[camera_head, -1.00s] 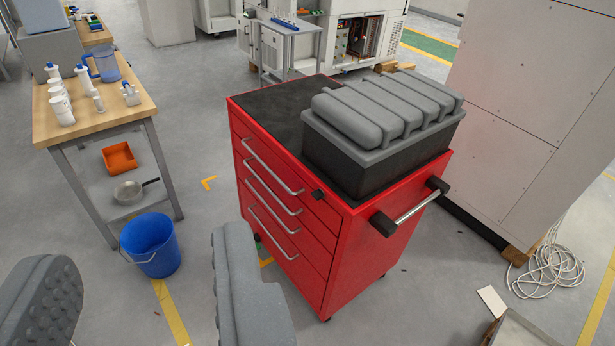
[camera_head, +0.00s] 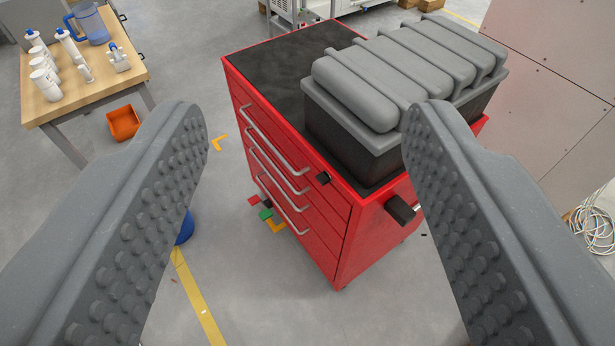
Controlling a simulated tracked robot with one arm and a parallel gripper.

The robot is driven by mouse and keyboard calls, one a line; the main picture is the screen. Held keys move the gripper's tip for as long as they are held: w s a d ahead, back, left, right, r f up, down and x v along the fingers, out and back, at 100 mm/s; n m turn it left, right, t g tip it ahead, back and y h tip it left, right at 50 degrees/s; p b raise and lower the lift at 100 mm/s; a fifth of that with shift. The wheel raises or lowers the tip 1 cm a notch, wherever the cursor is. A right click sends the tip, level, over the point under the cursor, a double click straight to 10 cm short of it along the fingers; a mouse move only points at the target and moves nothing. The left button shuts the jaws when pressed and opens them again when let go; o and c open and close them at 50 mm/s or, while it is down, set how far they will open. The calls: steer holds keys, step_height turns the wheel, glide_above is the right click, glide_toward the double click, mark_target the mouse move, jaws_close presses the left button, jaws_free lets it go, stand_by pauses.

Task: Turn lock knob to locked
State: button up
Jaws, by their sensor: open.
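A red tool cabinet (camera_head: 372,228) with several drawers and silver bar handles stands in the middle of the view. My gripper (camera_head: 305,135) is open and empty.
A grey-lidded black case (camera_head: 350,142) sits on the cabinet top. A black side-handle mount (camera_head: 400,209) juts from the cabinet's right side, partly behind my right finger. A wooden bench (camera_head: 120,88) with bottles stands at left. Floor in front of the cabinet is mostly clear.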

steer(key=w+a+f+m+t+y, duration=0.15)
steer(key=w+a+f, duration=0.35)
steer(key=w, duration=0.9)
steer(key=w+a+f+m+t, duration=0.1)
steer(key=w+a+f+t, duration=0.15)
steer(key=w+a, duration=0.85)
steer(key=w+d+f+m+g+h, duration=0.1)
steer(key=w+d+f+m+h, duration=0.2)
steer(key=w+f, duration=0.4)
steer(key=w+d+f+m+h, duration=0.15)
steer(key=w+f+h, duration=0.3)
steer(key=f, duration=0.55)
steer(key=m+g+h, duration=0.4)
steer(key=g+h, duration=0.4)
steer(key=h, duration=0.1)
glide_toward(319, 181)
steer(key=b+x, duration=0.1)
steer(key=x, duration=0.7)
steer(key=shift+w+d+f+b, duration=0.1)
steer(key=shift+w+d+b, duration=0.1)
steer(key=shift+b, duration=0.1)
